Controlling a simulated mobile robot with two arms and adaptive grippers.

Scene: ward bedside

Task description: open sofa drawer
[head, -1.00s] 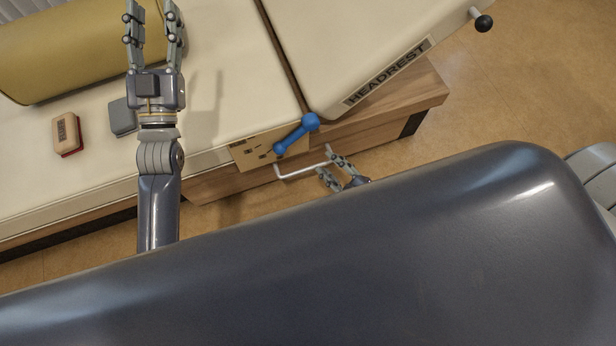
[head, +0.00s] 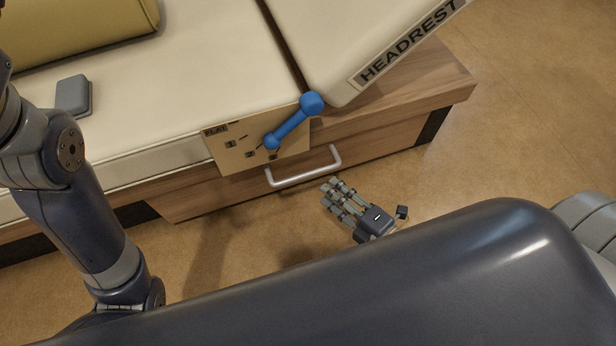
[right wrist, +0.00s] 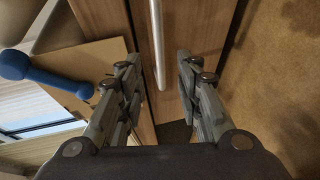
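The sofa drawer (head: 232,190) is a wooden front in the base of the cream sofa, with a pale bar handle (head: 303,174). It looks flush with the base, with no gap showing. My right gripper (head: 332,193) is just off the handle's right side in the head view. In the right wrist view the handle (right wrist: 158,45) runs ahead, in line with the gap between the spread fingers (right wrist: 158,70). The fingers are open and empty; no contact with the handle shows. My left arm is at the left edge of the head view, its gripper out of frame.
A blue dumbbell (head: 293,122) lies against a tan panel (head: 235,150) above the handle. The headrest section (head: 370,40) is at upper right. A grey block (head: 73,95) and a yellow bolster (head: 80,22) are on the sofa. Floor (head: 500,130) at right is clear.

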